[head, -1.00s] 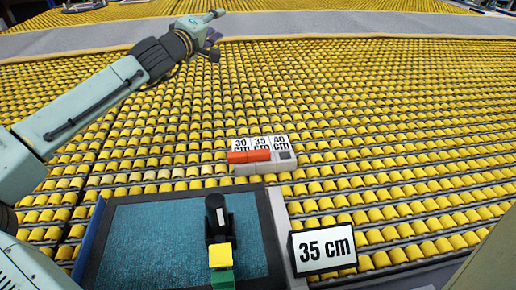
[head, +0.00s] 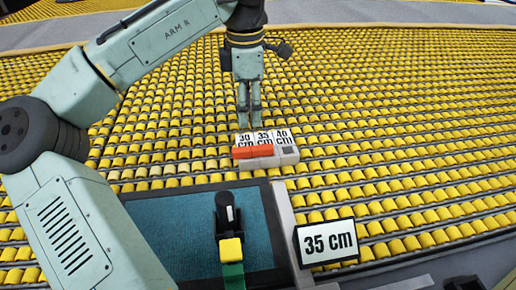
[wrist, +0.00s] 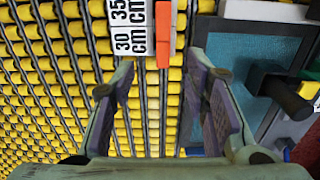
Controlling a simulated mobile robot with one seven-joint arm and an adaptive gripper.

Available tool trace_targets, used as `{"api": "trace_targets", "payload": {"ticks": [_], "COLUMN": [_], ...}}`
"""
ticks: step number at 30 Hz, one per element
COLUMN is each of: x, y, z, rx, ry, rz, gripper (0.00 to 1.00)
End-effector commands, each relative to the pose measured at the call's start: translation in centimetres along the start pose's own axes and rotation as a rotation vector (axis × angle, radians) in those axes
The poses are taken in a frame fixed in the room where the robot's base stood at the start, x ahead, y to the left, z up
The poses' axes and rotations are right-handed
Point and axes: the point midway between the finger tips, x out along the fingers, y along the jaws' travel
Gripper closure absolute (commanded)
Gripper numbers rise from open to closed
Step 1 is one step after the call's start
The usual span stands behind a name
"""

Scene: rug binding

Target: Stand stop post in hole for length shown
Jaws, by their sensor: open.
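A grey block (head: 258,163) carries white 30, 35 and 40 cm labels (head: 262,138). An orange bar (head: 253,152), which looks like the stop post, lies along it below the 30 and 35 labels. It also shows in the wrist view (wrist: 163,35). A dark square (head: 287,149), perhaps a hole, shows below the 40 label. Any holes at 30 and 35 are hidden. A sign (head: 328,242) reads 35 cm. My gripper (head: 249,122) points down, open and empty, just behind the 30 label; in the wrist view (wrist: 160,85) the orange bar is ahead, between the fingertip lines.
A blue mat in a dark tray (head: 175,235) is at the front, with a black handled tool (head: 229,222) with yellow and green parts on it. A grey rail (head: 288,225) runs along its right side. Yellow rollers (head: 400,140) cover the surface around the block.

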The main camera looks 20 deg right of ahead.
Motion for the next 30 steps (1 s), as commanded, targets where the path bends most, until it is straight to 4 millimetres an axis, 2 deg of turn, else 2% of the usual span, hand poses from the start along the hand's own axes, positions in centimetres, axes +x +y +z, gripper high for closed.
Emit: {"api": "trace_targets", "payload": {"ticks": [9, 16, 24, 30], "x": [4.4, 6.1, 10.0, 10.7], "y": [-0.4, -0.4, -0.5, -0.5], "z": [-0.2, -0.2, -0.2, -0.2], "rx": [0.001, 0.001, 0.001, 0.000], "ry": [0.010, 0.009, 0.008, 0.008], "rz": [-0.013, -0.011, -0.012, -0.010], "gripper": [0.58, 0.58, 0.58, 0.58]}}
